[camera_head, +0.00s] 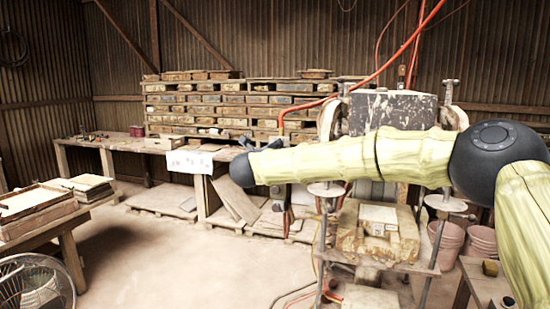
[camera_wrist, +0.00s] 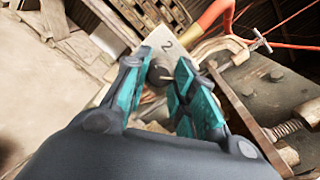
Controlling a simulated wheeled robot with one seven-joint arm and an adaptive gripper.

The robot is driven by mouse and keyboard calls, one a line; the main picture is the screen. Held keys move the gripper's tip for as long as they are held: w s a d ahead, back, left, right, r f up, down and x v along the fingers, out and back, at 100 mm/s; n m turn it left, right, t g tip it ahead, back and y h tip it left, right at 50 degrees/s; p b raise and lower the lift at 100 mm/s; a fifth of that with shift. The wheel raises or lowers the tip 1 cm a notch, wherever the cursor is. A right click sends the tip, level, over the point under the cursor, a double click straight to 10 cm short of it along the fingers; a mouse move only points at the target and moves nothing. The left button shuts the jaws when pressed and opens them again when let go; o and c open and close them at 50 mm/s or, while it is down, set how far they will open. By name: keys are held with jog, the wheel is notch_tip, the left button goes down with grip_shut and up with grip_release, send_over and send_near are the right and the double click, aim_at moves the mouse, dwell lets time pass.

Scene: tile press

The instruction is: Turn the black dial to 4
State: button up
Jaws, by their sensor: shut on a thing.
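The black dial (camera_wrist: 158,73) sits on a pale plate (camera_wrist: 163,43) in the wrist view. A figure 2 is printed on the plate beyond the dial; other figures are hidden or out of view. My gripper (camera_wrist: 160,78) has its teal-padded fingers on either side of the dial and is shut on it. A thin pale mark shows on the dial, but I cannot tell which figure it points to. In the head view my arm reaches left across the press, with my gripper (camera_head: 246,145) at its far end. The dial cannot be made out there.
The press (camera_head: 390,110) stands behind my arm. An orange-red hose (camera_wrist: 213,15) and a metal clamp-like part (camera_wrist: 233,52) lie close right of the plate in the wrist view. A workbench (camera_head: 110,143) and stacked trays (camera_head: 230,105) stand behind. The floor at centre left is clear.

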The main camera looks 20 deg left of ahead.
jog(key=shift+n+b, duration=0.4)
jog(key=shift+n, duration=1.4)
jog(key=o, duration=1.1)
jog(key=shift+c, duration=0.2)
jog(key=s, duration=1.2)
jog(key=shift+a, duration=0.15)
jog(key=shift+r, duration=0.1)
